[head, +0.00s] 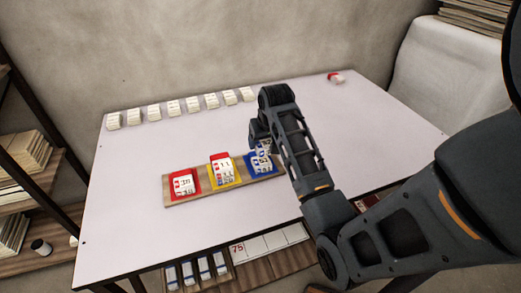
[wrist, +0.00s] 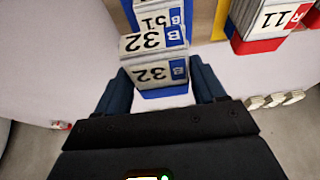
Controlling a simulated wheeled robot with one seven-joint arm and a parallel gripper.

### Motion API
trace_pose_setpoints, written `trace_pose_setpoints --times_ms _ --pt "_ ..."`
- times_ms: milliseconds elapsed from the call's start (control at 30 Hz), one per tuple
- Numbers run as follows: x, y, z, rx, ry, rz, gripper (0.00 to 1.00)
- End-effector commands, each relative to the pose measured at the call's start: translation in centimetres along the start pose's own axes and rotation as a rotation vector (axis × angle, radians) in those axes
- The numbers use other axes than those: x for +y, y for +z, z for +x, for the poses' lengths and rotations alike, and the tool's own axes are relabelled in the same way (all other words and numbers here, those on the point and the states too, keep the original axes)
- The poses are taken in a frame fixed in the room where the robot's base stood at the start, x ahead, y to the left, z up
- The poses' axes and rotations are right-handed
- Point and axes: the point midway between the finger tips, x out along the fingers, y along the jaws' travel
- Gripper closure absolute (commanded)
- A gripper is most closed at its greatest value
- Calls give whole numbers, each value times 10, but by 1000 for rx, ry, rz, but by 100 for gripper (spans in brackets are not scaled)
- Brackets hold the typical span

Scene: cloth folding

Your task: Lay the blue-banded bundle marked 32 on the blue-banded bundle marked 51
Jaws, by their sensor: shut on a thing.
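The bundle marked 32 (wrist: 155,68) is a white block with blue B marks, between the two fingers of my gripper (wrist: 160,86) in the wrist view. My gripper is shut on it. The bundle marked 51 (wrist: 152,18) shows just beyond it, partly hidden by the 32 bundle. In the head view my gripper (head: 257,136) is over the blue pad (head: 250,172) at the right end of the wooden board. The 32 bundle (head: 264,146) shows there partly behind my arm. Whether it touches the 51 bundle, I cannot tell.
The wooden board (head: 205,199) also bears a yellow pad with a bundle marked 11 (head: 222,166) and a red pad with another bundle (head: 184,183). A row of several white bundles (head: 172,107) lines the back. The table's left front is clear.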

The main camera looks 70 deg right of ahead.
Motion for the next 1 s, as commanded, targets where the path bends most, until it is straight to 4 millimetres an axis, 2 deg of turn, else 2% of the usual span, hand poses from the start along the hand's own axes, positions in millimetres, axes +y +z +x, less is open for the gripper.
trace_pose_setpoints --times_ms 167,433,867,900,1000 --pt "-8 0 9 0 1 1 61" --pt "-8 13 40 -1 1 1 61" --pt "-8 16 46 1 1 1 61" --pt "-8 16 46 1 1 1 28" --pt "-8 16 46 1 1 1 19"
